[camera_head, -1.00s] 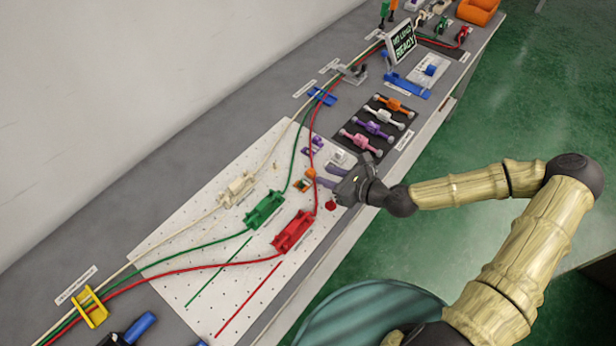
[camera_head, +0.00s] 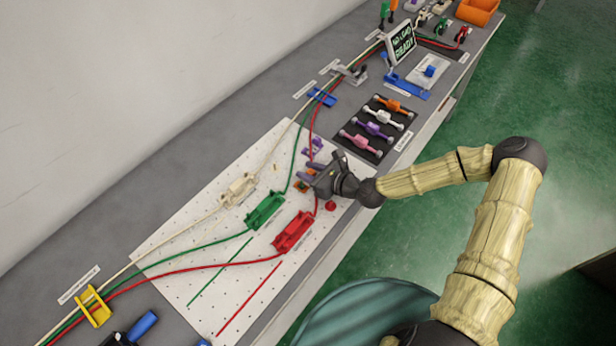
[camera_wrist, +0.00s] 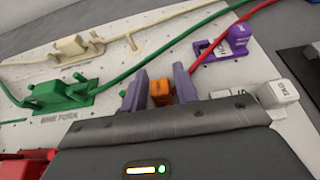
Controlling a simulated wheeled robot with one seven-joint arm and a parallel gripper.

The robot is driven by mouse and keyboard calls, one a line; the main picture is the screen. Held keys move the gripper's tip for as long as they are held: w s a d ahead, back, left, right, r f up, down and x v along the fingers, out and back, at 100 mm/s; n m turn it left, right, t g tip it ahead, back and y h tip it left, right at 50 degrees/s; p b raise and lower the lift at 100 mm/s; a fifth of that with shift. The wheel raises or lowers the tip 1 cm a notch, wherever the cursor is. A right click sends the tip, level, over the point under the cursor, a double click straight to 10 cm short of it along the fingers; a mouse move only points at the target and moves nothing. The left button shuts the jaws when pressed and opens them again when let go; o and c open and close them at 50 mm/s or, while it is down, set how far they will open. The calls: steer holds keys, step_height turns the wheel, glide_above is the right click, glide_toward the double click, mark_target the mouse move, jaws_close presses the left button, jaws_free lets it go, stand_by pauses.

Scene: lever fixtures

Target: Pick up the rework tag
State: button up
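A small orange block (camera_wrist: 160,92) shows between my two purple-grey fingers in the wrist view. No lettering that I can read says which of these is the rework tag. My gripper (camera_wrist: 160,76) looks open, with one finger on each side of the orange block; I cannot tell whether either finger touches it. In the head view my gripper (camera_head: 313,168) is low over the right end of the white pegboard, beside small orange parts (camera_head: 302,187).
Green (camera_wrist: 62,95) and cream (camera_wrist: 76,46) cable holders stand to the left, with a red holder (camera_head: 293,232) nearer. A purple fixture (camera_wrist: 235,40) lies beyond the fingers. Cables run across the board. A black rack of coloured levers (camera_head: 376,130) is to the right.

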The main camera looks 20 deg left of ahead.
steer(key=shift+w+a+f, duration=0.2)
steer(key=shift+w+a, duration=0.05)
steer(key=shift+a, duration=0.3)
jaws_close()
step_height(320, 180, up, 10)
stand_by(0.6)
stand_by(0.4)
